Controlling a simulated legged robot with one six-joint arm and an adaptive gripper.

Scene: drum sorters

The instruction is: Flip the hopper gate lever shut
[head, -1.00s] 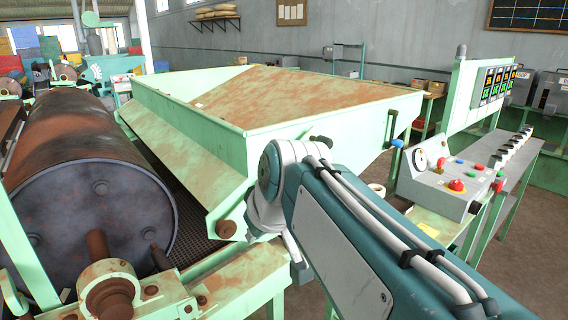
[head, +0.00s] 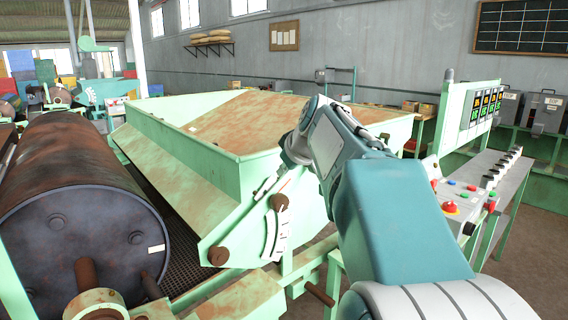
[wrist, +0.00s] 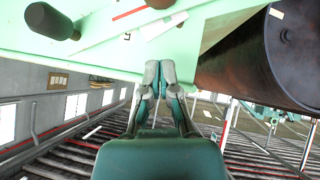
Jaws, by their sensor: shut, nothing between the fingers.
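The hopper gate lever has a brown pivot boss (head: 279,202) on the green hopper's (head: 212,195) side face, above a curved white scale plate (head: 275,236). Its dark grip (wrist: 48,19) shows at the upper left of the wrist view. In the head view my arm hides the grip. My gripper (wrist: 164,70) is shut and empty, its fingertips together at the hopper's edge. They look apart from the grip.
A large rusty drum (head: 75,190) lies left of the hopper and shows at the right of the wrist view. A control desk with a red button (head: 450,208) stands at the right, beside a grey bench (head: 505,170). Green frame rails run below the hopper.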

